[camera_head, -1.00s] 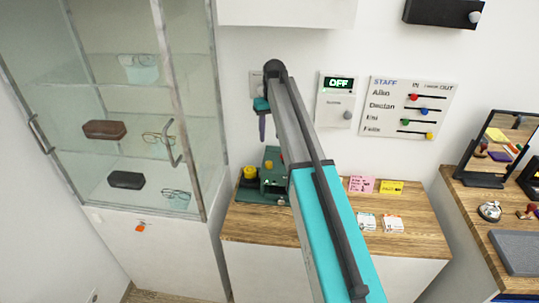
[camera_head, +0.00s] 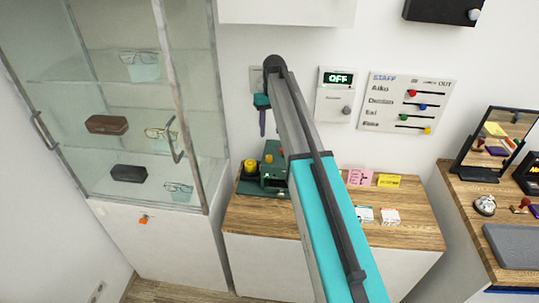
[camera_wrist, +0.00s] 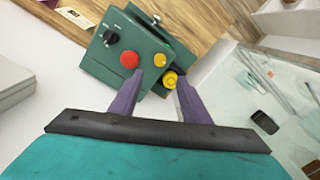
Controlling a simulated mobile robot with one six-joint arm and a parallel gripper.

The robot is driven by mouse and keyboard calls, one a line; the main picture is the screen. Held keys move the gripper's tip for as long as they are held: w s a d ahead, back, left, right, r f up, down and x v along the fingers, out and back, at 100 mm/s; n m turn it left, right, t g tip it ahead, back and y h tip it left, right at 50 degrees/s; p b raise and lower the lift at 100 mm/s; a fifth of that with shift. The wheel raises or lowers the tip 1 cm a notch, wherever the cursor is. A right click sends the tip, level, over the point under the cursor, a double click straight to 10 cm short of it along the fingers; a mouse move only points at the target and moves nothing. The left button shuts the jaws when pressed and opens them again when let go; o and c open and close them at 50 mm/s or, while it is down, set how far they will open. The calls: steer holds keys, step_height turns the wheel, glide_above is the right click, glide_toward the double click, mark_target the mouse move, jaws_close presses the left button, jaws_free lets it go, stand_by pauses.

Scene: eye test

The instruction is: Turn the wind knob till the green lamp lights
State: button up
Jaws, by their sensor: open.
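A green device (camera_head: 274,181) stands at the left end of the wooden counter; in the wrist view its green box (camera_wrist: 100,66) is tilted. It bears a black dial (camera_wrist: 111,37), a red button (camera_wrist: 129,59) and yellow round parts, one being a yellow knob (camera_wrist: 170,78). I cannot tell which is the wind knob, and I cannot make out a green lamp. My gripper (camera_head: 262,136) hangs above the device, apart from it. Its purple fingers (camera_wrist: 173,82) are open and empty, and the yellow knob shows between their tips. My arm hides part of the counter.
A glass cabinet (camera_head: 140,85) stands close on the left. Pink (camera_head: 360,177) and yellow cards and small white items (camera_head: 389,216) lie on the counter (camera_head: 415,235). A wall panel reads OFF (camera_head: 338,78). A second counter with a mirror is on the right.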

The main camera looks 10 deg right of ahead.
mark_target(269, 157)
steer(key=f+b, duration=0.2)
steer(key=f, duration=0.2)
steer(key=f+b, duration=0.1)
steer(key=f, duration=0.3)
steer(key=f+b, duration=0.2)
steer(key=f, duration=0.3)
steer(key=shift+s+a+b, duration=0.1)
steer(key=shift+a+b, duration=0.2)
steer(key=shift+b, duration=0.05)
steer(key=c, duration=1)
steer(key=shift+c, duration=0.2)
steer(key=shift+m, duration=0.3)
steer(key=shift+m+b, duration=0.5)
steer(key=shift+m, duration=0.8)
steer(key=o, duration=1)
steer(key=shift+o, duration=0.2)
